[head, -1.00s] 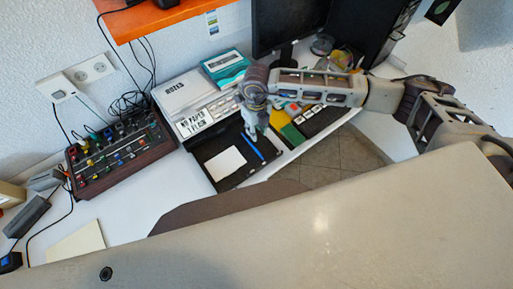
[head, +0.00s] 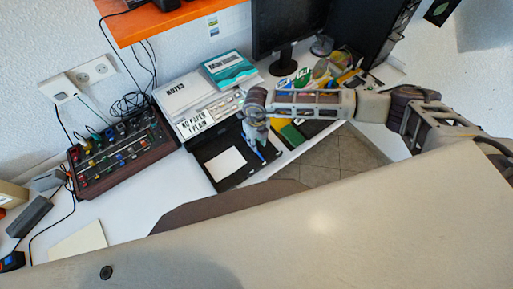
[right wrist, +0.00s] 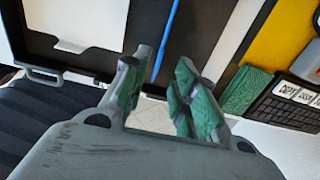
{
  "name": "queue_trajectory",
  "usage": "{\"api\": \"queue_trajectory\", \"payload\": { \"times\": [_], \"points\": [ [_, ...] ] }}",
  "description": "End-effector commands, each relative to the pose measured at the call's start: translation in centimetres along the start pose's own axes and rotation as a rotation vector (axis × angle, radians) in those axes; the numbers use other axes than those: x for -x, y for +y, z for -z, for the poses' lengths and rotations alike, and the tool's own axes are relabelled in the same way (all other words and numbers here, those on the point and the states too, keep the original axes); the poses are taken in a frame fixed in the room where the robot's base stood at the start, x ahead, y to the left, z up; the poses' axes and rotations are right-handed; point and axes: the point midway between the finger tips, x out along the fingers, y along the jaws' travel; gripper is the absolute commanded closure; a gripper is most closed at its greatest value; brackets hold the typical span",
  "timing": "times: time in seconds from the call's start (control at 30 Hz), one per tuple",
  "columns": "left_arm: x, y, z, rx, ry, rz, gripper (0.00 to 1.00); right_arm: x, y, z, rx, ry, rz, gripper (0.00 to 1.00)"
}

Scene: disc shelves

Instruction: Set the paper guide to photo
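The printer (head: 180,106) is white, with a display (head: 196,124) reading "NO PAPER" and "PLAIN". Its black tray (head: 213,148) is out at the front and holds a white sheet (head: 226,163). A thin blue bar, seemingly the paper guide (head: 262,154), stands right of the sheet, apart from it. It also shows in the right wrist view (right wrist: 168,30). My right gripper (head: 258,140) is over the tray and hides part of the guide. In the right wrist view its green-padded fingers (right wrist: 160,88) are apart with nothing between them. My left gripper is not in view.
A teal-and-white box (head: 229,70) sits on the printer. A mixer (head: 121,152) with cables stands at left. A monitor (head: 285,30) stands behind. Green and yellow items (head: 291,133) and a black keypad (right wrist: 285,105) lie close right of the tray. An orange shelf (head: 150,22) hangs above.

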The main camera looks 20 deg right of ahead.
Motion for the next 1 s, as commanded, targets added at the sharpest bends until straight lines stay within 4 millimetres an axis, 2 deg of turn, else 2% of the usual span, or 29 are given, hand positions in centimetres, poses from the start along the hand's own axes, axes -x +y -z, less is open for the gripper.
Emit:
{"api": "queue_trajectory", "payload": {
  "times": [0.3, 0.5, 0.93, 1.0],
  "points": [
    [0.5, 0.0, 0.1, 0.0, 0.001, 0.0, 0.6, -4.1, 0.1, 0.1, 0.001, 0.001, 0.0, 0.72],
    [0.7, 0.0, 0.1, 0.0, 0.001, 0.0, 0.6, -5.8, 0.0, 0.0, 0.0, 0.001, 0.001, 0.72],
    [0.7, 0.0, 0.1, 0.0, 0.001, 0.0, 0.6, -6.4, 0.0, 0.0, 0.001, 0.0, 0.001, 0.72],
    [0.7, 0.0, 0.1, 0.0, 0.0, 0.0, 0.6, -6.4, 0.0, 0.0, 0.001, 0.0, 0.001, 0.79]
  ]
}}
